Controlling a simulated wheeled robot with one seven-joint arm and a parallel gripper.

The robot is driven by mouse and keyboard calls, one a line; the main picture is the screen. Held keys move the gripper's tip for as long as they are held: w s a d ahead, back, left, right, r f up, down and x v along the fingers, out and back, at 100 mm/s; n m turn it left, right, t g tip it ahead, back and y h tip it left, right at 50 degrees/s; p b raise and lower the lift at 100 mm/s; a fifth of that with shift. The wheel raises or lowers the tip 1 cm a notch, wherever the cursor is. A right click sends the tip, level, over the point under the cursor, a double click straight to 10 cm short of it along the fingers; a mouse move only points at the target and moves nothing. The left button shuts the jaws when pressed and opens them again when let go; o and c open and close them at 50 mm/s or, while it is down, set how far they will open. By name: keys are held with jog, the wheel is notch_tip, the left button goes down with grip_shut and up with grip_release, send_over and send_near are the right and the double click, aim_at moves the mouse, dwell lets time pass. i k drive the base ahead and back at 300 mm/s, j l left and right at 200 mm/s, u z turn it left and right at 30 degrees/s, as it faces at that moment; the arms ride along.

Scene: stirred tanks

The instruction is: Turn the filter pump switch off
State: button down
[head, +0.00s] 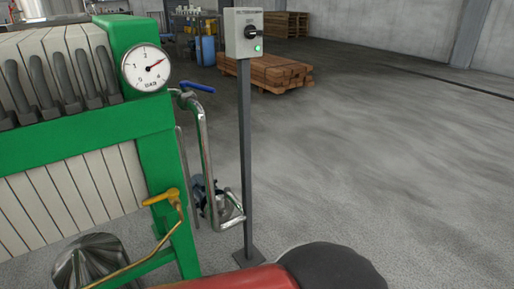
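A light grey switch box (244,33) stands on top of a dark grey post, right of the filter press. On its front is a black rotary knob (253,32), which looks turned sideways. A green lamp (258,48) below the knob looks lit. The lettering on the box is too small to read surely. My gripper is not in view, and nothing touches the knob.
A green filter press (158,165) with pale plates and a dial gauge (146,68) fills the left. Bent pipes with a blue-handled valve (198,87) and a yellow-handled valve (161,197) stick out near the post (245,160). The floor right of the post is open.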

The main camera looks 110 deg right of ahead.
aim_at(251, 31)
jog(key=z, duration=3.85)
